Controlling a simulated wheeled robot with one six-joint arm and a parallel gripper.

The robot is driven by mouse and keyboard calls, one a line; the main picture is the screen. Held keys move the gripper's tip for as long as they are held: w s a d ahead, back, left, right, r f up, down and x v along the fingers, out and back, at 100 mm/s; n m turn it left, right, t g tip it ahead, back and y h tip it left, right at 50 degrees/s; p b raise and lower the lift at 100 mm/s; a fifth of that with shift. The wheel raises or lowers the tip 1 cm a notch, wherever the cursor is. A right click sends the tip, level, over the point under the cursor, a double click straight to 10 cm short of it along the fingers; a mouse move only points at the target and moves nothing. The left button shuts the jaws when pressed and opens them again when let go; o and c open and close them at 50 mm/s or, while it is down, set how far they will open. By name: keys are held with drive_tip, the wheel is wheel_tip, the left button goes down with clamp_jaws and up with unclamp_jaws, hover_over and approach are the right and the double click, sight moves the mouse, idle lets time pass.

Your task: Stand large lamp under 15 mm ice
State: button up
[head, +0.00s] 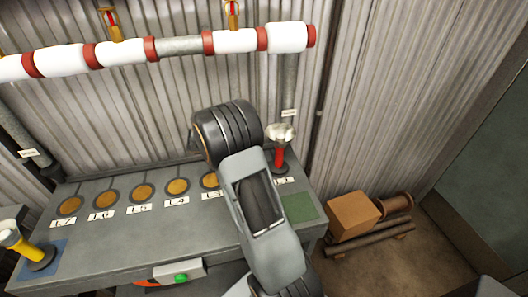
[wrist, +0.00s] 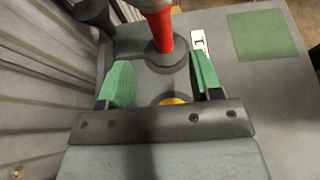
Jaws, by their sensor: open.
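A red lamp with a wide silver head (head: 280,135) stands upright at the bench's right end, by the label L1. Its red stem (wrist: 159,30) and dark round base show in the wrist view. A yellow lamp (head: 14,240) stands on a blue square at the left; I cannot tell for sure which lamp is the large one. White ice sleeves (head: 287,38) of differing thickness cover the overhead pipe; no thickness is readable. My gripper (wrist: 162,78) is open and empty, its green jaws just short of the red lamp's base. The arm hides it in the head view.
The grey bench (head: 120,245) carries a row of orange discs (head: 143,192) with labels up to L7. A bare green square (head: 299,207) lies at its right end. A corrugated wall (head: 390,90) stands close behind.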

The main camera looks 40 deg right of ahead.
drive_tip(key=s+a+r+m+t+y, duration=0.3)
drive_tip(key=s+a+m+t+y, duration=0.2)
drive_tip(key=a, duration=0.7)
drive_tip(key=s+a+r+m+t+y, duration=0.2)
drive_tip(key=s+a+m+t+y, duration=0.3)
drive_tip(key=a, duration=0.6)
drive_tip(key=s+m+y, duration=0.1)
drive_tip(key=s+m, duration=0.1)
drive_tip(key=shift+s+a+r+y, duration=0.3)
drive_tip(key=shift+a+r+y, duration=0.1)
